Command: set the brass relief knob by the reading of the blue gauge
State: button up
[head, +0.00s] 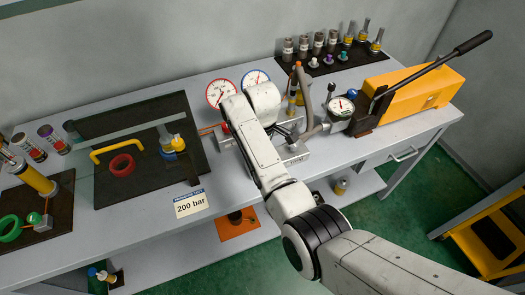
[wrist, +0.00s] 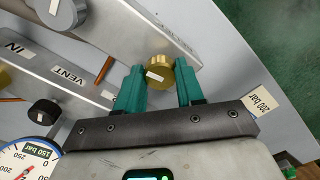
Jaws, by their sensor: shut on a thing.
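In the wrist view the brass relief knob (wrist: 158,72), with a white mark on its face, sits at the edge of a grey metal block (wrist: 130,30). My gripper (wrist: 160,70) has its two green fingers on either side of the knob and is shut on it. The blue gauge (head: 255,79) stands at the back of the bench in the head view, partly behind my arm. A gauge dial (wrist: 30,162) with a "150 bar" label is cut off at the wrist view's lower left; its needle cannot be read with certainty. My arm hides the knob in the head view.
A red gauge (head: 220,93) stands left of the blue one. A yellow hand pump (head: 415,88) with a long lever and another gauge (head: 341,106) are at right. A "200 bar" sign (head: 190,203) is at the bench front. A black knob (wrist: 44,113) lies near the gripper.

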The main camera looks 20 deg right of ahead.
jog(key=shift+w+r, duration=0.1)
jog(key=o, duration=1)
jog(key=shift+o, duration=0.2)
notch_tip(320, 180, up, 11)
jog(key=b, duration=0.1)
jog(key=shift+f, duration=0.2)
